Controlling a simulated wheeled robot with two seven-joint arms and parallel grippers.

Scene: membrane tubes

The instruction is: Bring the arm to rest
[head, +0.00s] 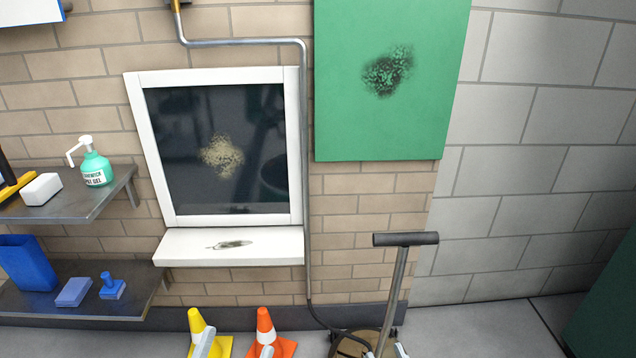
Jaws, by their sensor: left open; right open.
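Only the tips of my grippers show, at the bottom edge of the head view. My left gripper (237,346) has two pale grey fingertips set wide apart, one in front of the yellow cone (197,322) and one in front of the orange cone (266,322). It is open, with nothing seen between the tips. My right gripper (386,350) shows as small grey tips by the foot of the T-handled tool (404,240). It is open and looks empty. Both arms and the rest of the grippers are out of the frame.
A dark window (190,150) with a sandy smudge has a white sill (215,254) with a dark mark. A green board (345,120) bears a dark smudge. Shelves at left hold a green bottle (96,170), white block (41,189), blue bin (28,263) and blue stamp (111,289).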

